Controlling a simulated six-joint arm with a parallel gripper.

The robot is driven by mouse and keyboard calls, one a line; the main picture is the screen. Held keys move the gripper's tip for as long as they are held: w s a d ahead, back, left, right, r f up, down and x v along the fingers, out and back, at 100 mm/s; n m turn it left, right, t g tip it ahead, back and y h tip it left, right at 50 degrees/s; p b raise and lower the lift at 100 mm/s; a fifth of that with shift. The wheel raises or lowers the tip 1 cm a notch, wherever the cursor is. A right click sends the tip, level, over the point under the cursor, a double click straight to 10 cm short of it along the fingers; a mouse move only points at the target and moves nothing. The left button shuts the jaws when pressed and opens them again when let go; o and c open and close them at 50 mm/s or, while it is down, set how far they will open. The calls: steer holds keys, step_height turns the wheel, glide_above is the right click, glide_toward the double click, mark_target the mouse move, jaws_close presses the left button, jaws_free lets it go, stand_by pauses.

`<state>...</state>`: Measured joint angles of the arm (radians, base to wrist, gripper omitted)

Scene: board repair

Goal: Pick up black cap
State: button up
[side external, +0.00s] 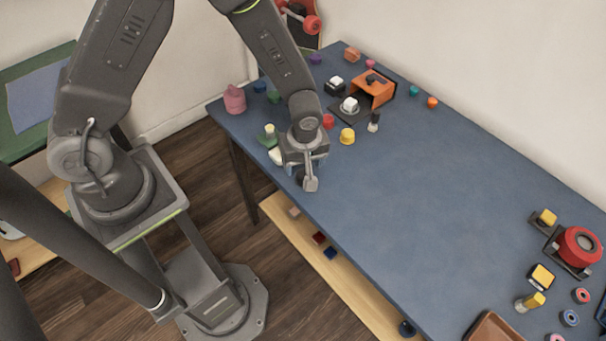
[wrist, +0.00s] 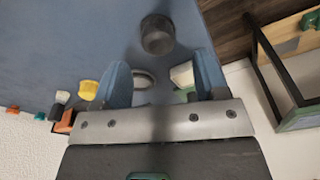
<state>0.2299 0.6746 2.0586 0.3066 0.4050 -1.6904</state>
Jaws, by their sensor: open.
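A dark, round piece that looks like the black cap (wrist: 157,35) lies on the blue table in the wrist view, near its edge. It is just beyond my fingertips and roughly in line with the gap between them. My gripper (wrist: 162,66) is open, with its two blue fingers apart and nothing held between them. In the side view my gripper (side external: 305,166) hangs over the near edge of the table (side external: 430,180). A small dark shape just under it there seems to be the same cap, partly hidden by the gripper.
A yellow cap (side external: 347,136), a red cap (side external: 328,121) and an orange holder (side external: 376,88) stand behind my gripper. A white piece (wrist: 182,75) lies close to one finger. The table's middle is clear; a red-topped device (side external: 580,244) stands at the right.

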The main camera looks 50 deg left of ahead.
mark_target(303, 173)
step_height(303, 173, down, 5)
steer(key=shift+w+r, duration=0.1)
steer(key=shift+r, duration=0.1)
steer(key=c, duration=1)
steer(key=shift+r, duration=0.1)
